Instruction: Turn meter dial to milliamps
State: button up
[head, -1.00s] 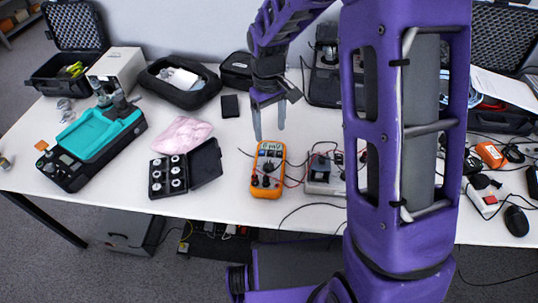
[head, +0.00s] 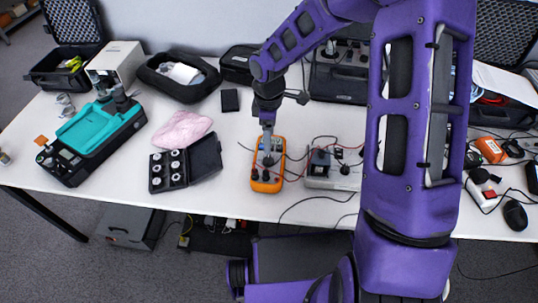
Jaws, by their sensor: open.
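The orange meter (head: 277,186) lies on the white table in the head view, left of my arm's large purple link. Its dark dial is around the middle of its face and is partly hidden by my gripper. My gripper (head: 267,148) points down over the upper half of the meter, with its fingertips at or just above the dial. It is open, with nothing seen held in it. Whether the fingers touch the dial cannot be told. The dial's setting is too small to read.
A grey box with red and black leads (head: 330,168) stands right of the meter. A black case of round weights (head: 168,170) and a pink cloth (head: 182,129) lie to the left. A teal device (head: 90,130) is farther left. Cables run beside the meter.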

aim_at(269, 158)
notch_tip(269, 158, down, 9)
jog(key=shift+r+b, duration=0.1)
jog(key=shift+b, duration=0.2)
grip_shut()
dwell(0.3)
